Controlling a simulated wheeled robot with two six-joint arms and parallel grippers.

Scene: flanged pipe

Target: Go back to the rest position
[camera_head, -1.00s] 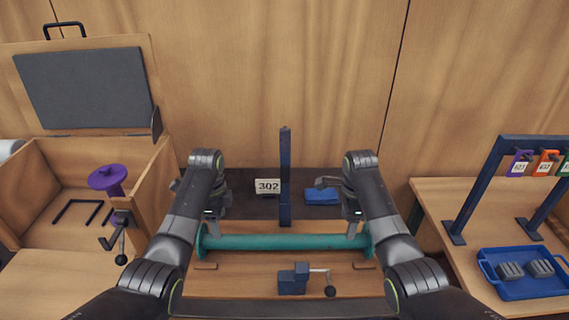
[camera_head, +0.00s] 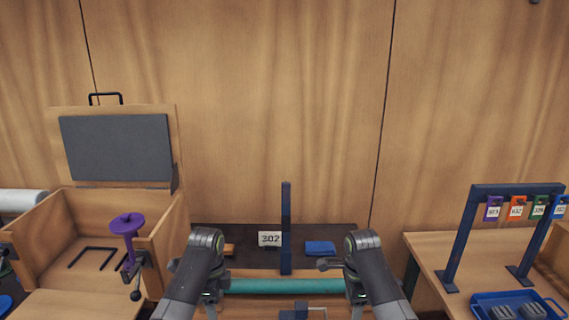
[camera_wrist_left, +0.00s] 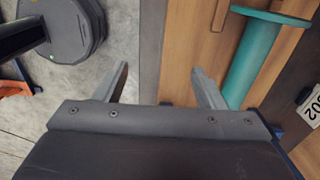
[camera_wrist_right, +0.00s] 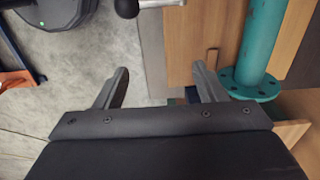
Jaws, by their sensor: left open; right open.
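The teal flanged pipe (camera_head: 288,286) lies across the bench in the middle, partly hidden by my arms in the head view. Its flanged end and body show in the left wrist view (camera_wrist_left: 252,58) and in the right wrist view (camera_wrist_right: 262,40). My left gripper (camera_wrist_left: 160,85) is open and empty, beside the pipe and apart from it, with floor and bench edge between its fingers. My right gripper (camera_wrist_right: 158,85) is also open and empty, beside the pipe's other flange and not touching it. In the head view both grippers are low and largely hidden behind the forearms.
A dark blue post (camera_head: 286,230) stands behind the pipe, with a "302" card (camera_head: 270,239) and a blue block (camera_head: 320,247) near it. An open wooden box (camera_head: 75,235) with a purple funnel-like piece (camera_head: 127,224) is at left. A tag rack (camera_head: 515,190) and blue tray (camera_head: 545,299) are at right.

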